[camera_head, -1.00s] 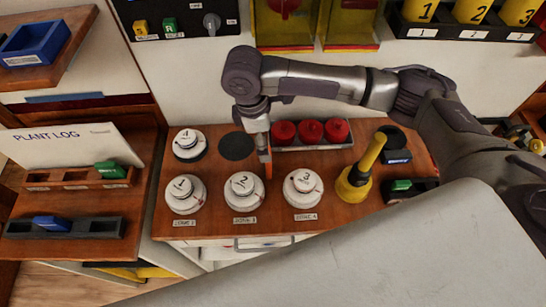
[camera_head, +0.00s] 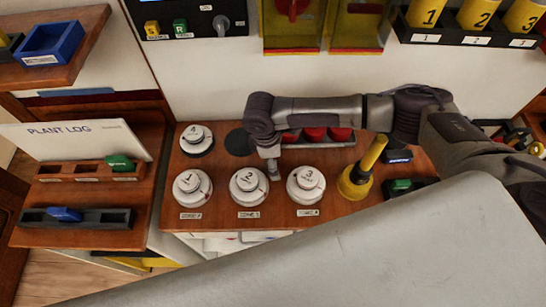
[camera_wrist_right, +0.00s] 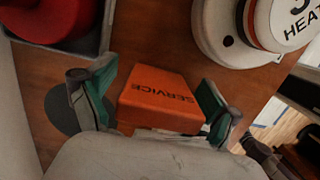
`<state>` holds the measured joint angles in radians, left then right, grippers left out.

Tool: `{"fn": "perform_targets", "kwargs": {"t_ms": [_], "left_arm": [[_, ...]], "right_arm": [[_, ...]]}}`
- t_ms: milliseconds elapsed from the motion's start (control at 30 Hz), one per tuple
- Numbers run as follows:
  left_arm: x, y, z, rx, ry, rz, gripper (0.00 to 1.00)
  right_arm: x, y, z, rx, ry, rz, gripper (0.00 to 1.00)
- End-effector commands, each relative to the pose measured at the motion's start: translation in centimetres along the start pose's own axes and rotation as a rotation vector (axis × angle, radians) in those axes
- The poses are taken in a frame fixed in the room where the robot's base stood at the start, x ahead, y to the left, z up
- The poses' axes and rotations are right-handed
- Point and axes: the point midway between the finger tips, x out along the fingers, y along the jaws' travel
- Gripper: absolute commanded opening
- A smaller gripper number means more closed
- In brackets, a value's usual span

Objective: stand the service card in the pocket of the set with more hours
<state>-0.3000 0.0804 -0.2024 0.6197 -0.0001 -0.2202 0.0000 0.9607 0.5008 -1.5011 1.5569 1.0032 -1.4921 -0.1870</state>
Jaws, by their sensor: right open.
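The service card is an orange block marked SERVICE (camera_wrist_right: 160,98). In the right wrist view it lies between the fingers of my right gripper (camera_wrist_right: 155,105), which are open on either side of it. In the head view my right gripper (camera_head: 272,170) is over the wooden counter, between dials 2 and 3, and the card is hidden there. No pocket is clearly identifiable, and no hours can be read. A white PLANT LOG board (camera_head: 75,141) stands at the left. My left gripper is not in view.
White numbered dials 1 (camera_head: 192,187), 2 (camera_head: 248,186), 3 (camera_head: 306,184) and 4 (camera_head: 196,139) stand close by. Red caps (camera_head: 340,134) sit behind. A yellow-handled plunger-like tool (camera_head: 362,170) stands right. Racks with green (camera_head: 119,162) and blue (camera_head: 65,214) pieces are at left.

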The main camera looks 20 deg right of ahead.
Motion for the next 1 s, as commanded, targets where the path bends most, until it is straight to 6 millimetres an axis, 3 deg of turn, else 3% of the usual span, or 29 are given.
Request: {"fn": "perform_targets", "kwargs": {"t_ms": [67, 400, 500, 767, 1000], "left_arm": [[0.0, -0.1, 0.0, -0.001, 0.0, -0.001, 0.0], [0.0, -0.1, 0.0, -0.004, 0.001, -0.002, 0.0], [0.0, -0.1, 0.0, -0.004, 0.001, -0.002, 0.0], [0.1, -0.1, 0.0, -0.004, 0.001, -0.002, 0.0], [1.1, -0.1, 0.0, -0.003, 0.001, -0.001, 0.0]], "right_arm": [[0.0, 0.0, 0.0, 0.0, 0.0, 0.0, 0.88], [-0.1, 0.0, 0.0, 0.0, 0.001, 0.0, 0.31], [-0.1, 0.0, 0.0, 0.0, 0.001, 0.0, 0.23], [-0.3, 0.0, 0.0, 0.0, 0.001, 0.0, 0.22], [-2.8, 0.1, 0.3, -0.001, 0.004, 0.002, 0.22]]}}
